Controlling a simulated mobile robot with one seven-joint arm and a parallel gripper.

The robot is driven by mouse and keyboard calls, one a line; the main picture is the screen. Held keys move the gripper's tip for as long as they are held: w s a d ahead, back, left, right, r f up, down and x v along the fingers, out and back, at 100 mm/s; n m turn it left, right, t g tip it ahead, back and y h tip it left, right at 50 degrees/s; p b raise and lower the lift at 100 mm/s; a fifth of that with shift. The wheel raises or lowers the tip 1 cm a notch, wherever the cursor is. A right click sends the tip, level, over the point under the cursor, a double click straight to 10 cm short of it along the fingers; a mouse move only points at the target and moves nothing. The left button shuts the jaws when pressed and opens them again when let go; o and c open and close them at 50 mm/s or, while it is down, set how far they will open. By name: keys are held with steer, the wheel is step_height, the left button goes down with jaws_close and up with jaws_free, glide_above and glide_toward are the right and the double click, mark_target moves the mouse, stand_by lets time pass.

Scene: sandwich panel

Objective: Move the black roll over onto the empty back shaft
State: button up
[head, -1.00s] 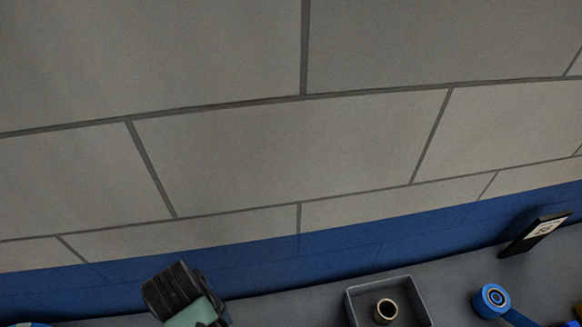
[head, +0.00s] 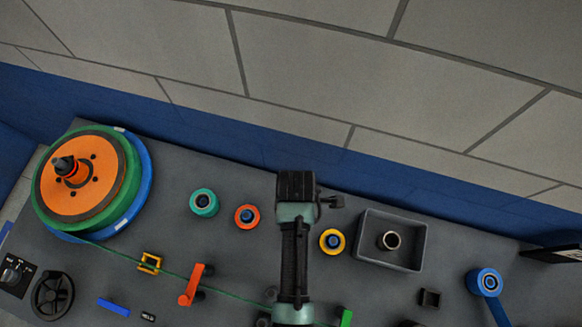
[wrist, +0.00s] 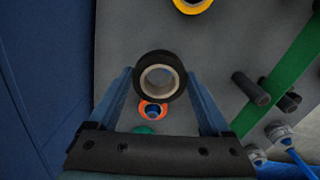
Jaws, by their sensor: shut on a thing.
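My gripper (wrist: 160,80) is shut on the black roll (wrist: 159,57), a black ring with a cream core, in the wrist view. The roll sits between the two blue fingers, its open bore facing the camera. In the head view my arm's dark end covers the middle of the panel, and I cannot make out the roll there. A teal piece (head: 204,202), an orange piece (head: 247,216) and a yellow piece (head: 332,241) stand in a row at the back. I cannot tell which part is the empty back shaft.
A large orange and green reel (head: 66,190) stands at left. A green strip runs across the front. The wall rises behind the panel.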

steer(key=shift+s+a+n+p, duration=0.45)
steer(key=shift+s+n, duration=0.2)
steer(key=shift+n, duration=0.55)
steer(key=shift+s+a+f+n, duration=0.1)
steer(key=shift+s+f+n, duration=0.05)
steer(key=shift+f+n, duration=0.2)
steer(key=shift+f+b, duration=1.4)
steer(key=shift+b, duration=0.25)
steer(key=shift+r+p, duration=0.15)
steer(key=shift+p, duration=0.2)
steer(key=shift+f, duration=0.25)
steer(key=shift+f+b, duration=0.65)
steer(key=shift+f, duration=0.1)
steer(key=shift+f, duration=0.2)
steer(key=shift+f+b, duration=1.1)
steer(key=shift+f, duration=0.45)
